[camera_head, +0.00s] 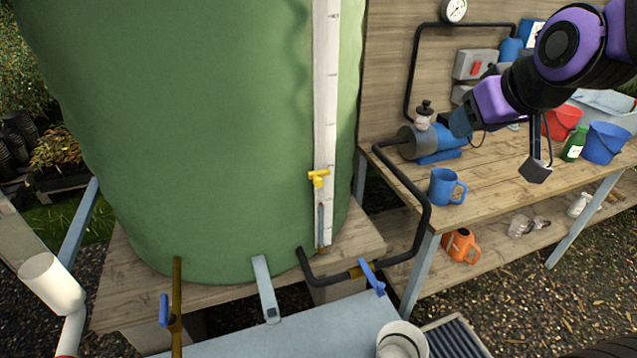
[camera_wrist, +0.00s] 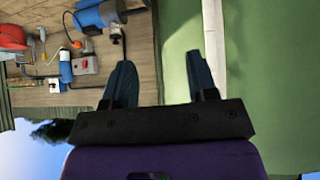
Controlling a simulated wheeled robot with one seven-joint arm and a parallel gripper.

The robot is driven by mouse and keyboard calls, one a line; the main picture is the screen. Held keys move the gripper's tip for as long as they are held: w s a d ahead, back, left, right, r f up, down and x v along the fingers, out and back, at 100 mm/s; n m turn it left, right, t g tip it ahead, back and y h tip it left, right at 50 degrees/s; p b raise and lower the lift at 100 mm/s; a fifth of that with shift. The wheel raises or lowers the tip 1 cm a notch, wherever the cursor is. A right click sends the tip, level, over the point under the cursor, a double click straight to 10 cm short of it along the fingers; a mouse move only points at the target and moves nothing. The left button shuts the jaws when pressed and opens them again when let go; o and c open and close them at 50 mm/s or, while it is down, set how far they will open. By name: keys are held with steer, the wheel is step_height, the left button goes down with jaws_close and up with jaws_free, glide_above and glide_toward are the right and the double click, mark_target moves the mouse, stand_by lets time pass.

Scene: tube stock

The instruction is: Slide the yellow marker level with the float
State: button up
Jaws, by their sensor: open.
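The yellow marker (camera_head: 318,179) sits on the white upright gauge board (camera_head: 326,110) on the front of the green tank. Below it, a thin blue column (camera_head: 321,228) stands in the gauge tube. A small float seems to be at the top of this column, under the marker, but it is too small to make out clearly. My gripper (camera_head: 460,122) is to the right of the gauge, in front of the workbench and apart from the marker. Its two dark fingers are spread and empty in the wrist view (camera_wrist: 161,82). The gauge board shows behind them there; the marker does not show.
The green tank (camera_head: 200,130) fills the left and middle. A black pipe (camera_head: 424,200) runs from the workbench (camera_head: 500,185) down to the tank's foot. A blue mug (camera_head: 446,187) and a pump (camera_head: 435,143) stand on the bench. The air before the gauge is clear.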

steer(key=w+a+f+n+t+y, duration=0.1)
steer(key=w+a+f+n+t, duration=0.15)
steer(key=w+a+f, duration=0.6)
steer(key=n+t+y, duration=0.3)
steer(key=n+t, duration=0.4)
glide_toward(319, 184)
steer(key=x, duration=1)
steer(key=shift+w, duration=0.3)
steer(key=shift+c, duration=0.5)
